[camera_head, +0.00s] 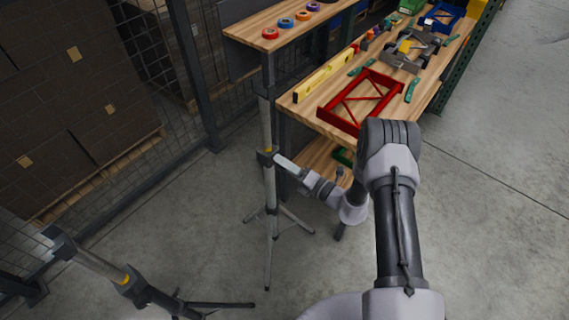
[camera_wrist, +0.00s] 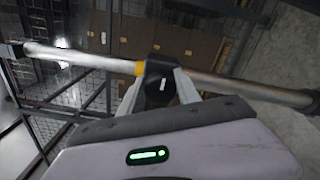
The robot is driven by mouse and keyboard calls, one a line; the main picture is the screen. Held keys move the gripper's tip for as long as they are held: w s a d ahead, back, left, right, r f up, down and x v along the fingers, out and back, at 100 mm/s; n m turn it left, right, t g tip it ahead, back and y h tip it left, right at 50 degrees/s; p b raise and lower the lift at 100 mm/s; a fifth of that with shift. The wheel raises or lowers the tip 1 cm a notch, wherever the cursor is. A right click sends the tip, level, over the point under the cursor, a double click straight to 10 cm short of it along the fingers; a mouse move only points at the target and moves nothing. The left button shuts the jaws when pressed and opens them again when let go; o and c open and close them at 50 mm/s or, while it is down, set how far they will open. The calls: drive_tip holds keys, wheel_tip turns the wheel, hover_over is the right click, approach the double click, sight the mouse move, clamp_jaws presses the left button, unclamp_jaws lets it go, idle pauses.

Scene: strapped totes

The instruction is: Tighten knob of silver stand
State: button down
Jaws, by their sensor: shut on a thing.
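A silver stand (camera_head: 271,187) stands upright on splayed legs beside the workbench. Its dark collar (camera_head: 265,158) has a yellow band just above it. In the wrist view the silver pole (camera_wrist: 240,88) runs across the picture. The dark round knob (camera_wrist: 158,92) on the collar has a pale mark on its face and sits between my two fingers. My gripper (camera_head: 277,160) is at the collar, also seen in the wrist view (camera_wrist: 159,84), and is shut on the knob. In the head view the knob is hidden by my gripper.
A second stand (camera_head: 92,262) with a yellow band is at the lower left. The workbench (camera_head: 305,106) holds a red frame (camera_head: 360,100), a yellow level (camera_head: 325,74) and tools. A mesh fence (camera_head: 200,85) stands behind, with stacked boxes beyond. Floor at right is clear.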

drive_tip(key=m, duration=0.4)
drive_tip(key=shift+f+m, duration=0.15)
drive_tip(key=shift+m, duration=0.15)
drive_tip(key=m, duration=0.3)
drive_tip(key=shift+m, duration=0.3)
drive_tip(key=m, duration=0.4)
drive_tip(key=shift+f, duration=0.15)
drive_tip(key=shift+m, duration=1.8)
drive_tip(key=shift+s+m, duration=0.1)
drive_tip(key=shift+m, duration=0.2)
drive_tip(key=c, duration=0.9)
unclamp_jaws()
drive_tip(key=shift+o, duration=0.2)
